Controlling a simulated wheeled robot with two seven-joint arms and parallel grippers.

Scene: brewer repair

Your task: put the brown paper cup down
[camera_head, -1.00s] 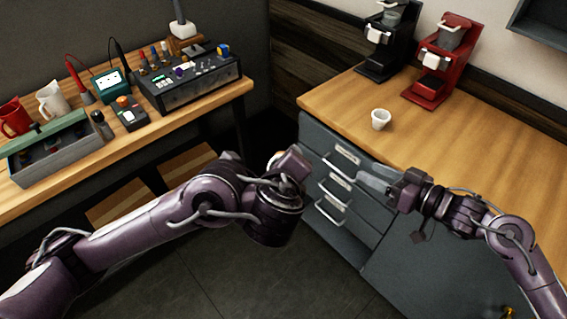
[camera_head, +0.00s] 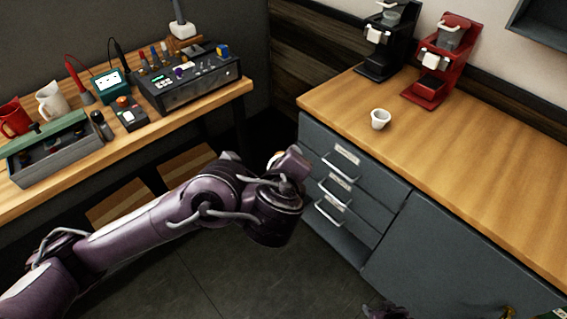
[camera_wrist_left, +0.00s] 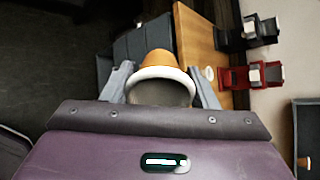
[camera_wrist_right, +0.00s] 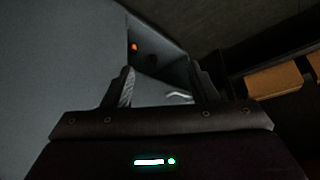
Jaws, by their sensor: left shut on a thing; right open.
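The brown paper cup (camera_wrist_left: 160,60), with a white rim towards the camera, is between the fingers of my left gripper (camera_wrist_left: 161,84) in the left wrist view. That gripper is shut on it, in the air. In the head view my left arm's wrist covers nearly all of the cup, in front of the drawers. My right gripper (camera_wrist_right: 165,88) is open and empty in the right wrist view, low by a grey panel. Only a bit of my right arm shows at the bottom of the head view.
A white cup (camera_head: 380,119) stands on the wooden counter (camera_head: 470,160). Behind it are a black coffee machine (camera_head: 385,40) and a red one (camera_head: 440,60). The counter's front and right are clear. Grey drawers (camera_head: 340,185) are below. A workbench (camera_head: 150,135) with tools and mugs is at left.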

